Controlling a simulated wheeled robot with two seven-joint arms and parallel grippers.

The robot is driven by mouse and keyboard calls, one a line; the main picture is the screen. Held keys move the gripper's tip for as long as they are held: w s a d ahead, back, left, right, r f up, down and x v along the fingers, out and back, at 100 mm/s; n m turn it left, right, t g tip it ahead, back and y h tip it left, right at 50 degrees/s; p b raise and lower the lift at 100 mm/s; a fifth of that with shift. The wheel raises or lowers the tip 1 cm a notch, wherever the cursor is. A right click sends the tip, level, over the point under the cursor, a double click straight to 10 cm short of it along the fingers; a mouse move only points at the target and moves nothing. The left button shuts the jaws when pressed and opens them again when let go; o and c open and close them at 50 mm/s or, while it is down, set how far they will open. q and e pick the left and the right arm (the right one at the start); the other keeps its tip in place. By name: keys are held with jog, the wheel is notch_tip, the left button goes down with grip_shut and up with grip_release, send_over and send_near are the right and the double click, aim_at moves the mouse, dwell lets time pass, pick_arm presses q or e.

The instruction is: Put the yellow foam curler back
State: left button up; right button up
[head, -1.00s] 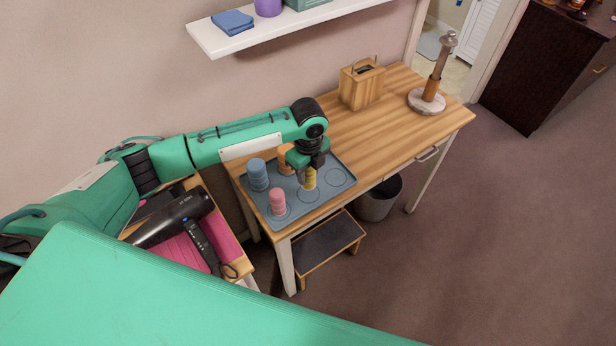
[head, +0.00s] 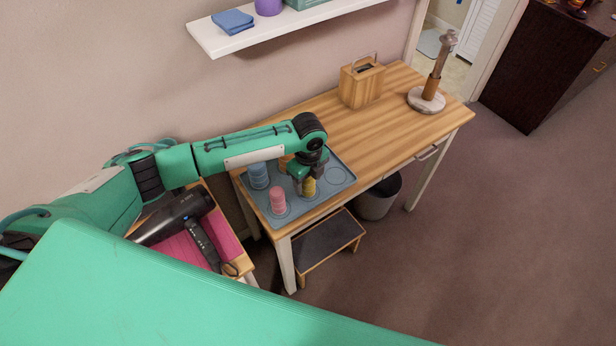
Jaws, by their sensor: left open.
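The yellow foam curler (head: 309,187) is upright at the grey-blue tray (head: 345,183), near its front middle circle. My left gripper (head: 306,184) is open, reaching down around the curler's upper part. The fingers partly hide the curler, and I cannot tell whether they touch it. My right gripper is not in view.
A blue curler (head: 258,176), a pink curler (head: 278,201) and a mostly hidden orange one (head: 284,162) stand on the tray. A wooden box (head: 361,85) and a paper-towel-like stand (head: 428,100) are farther back on the table. The tray's right side is bare.

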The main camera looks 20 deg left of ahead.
pick_arm(q)
notch_tip(320, 180, up, 12)
jog(key=shift+r+b, duration=0.25)
jog(key=shift+b, duration=0.4)
dwell(0.3)
